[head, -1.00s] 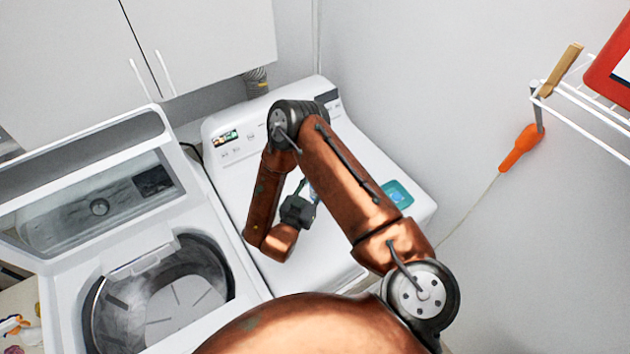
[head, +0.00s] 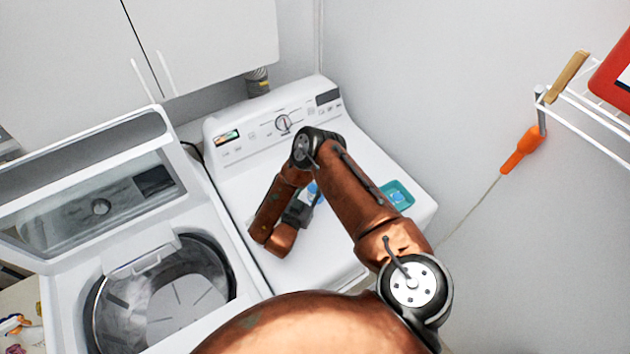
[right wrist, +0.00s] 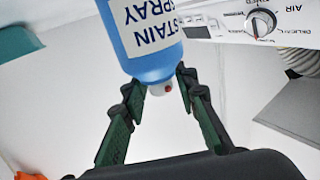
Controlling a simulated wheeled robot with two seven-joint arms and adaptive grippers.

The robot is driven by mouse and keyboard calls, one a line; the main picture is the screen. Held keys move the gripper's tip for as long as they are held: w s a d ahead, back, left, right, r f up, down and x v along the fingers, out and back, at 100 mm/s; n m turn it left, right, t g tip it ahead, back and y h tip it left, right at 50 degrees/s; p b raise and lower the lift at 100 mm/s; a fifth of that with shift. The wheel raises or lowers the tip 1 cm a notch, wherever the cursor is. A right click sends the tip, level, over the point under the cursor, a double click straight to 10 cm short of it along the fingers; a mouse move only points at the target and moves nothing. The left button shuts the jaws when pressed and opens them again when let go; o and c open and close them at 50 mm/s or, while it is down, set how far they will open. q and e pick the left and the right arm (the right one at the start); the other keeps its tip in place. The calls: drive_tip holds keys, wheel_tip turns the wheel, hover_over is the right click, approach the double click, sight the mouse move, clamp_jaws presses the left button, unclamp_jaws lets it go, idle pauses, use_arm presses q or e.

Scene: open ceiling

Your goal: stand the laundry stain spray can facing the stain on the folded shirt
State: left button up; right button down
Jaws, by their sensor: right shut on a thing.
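The stain spray can (right wrist: 150,35) is blue with a white label reading "STAIN SPRAY". In the right wrist view it lies between the green fingers of my right gripper (right wrist: 158,84), which is shut on it near the end with a small red spot. In the head view a bit of the blue can (head: 313,191) shows beside my dark right gripper (head: 298,212), over the white dryer top; my arm hides the rest. I cannot tell whether the can touches the surface. My left gripper is not in view.
The open washer (head: 60,270) stands to the left. Above right are a wire shelf (head: 590,125) and a hanging orange-handled tool (head: 522,149). The front of the dryer top looks clear.

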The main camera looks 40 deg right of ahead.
drive_tip(key=shift+w+f, duration=0.1)
drive_tip(key=c, duration=1.5)
unclamp_jaws()
drive_tip(key=b+v, duration=0.1)
drive_tip(key=v, duration=1.1)
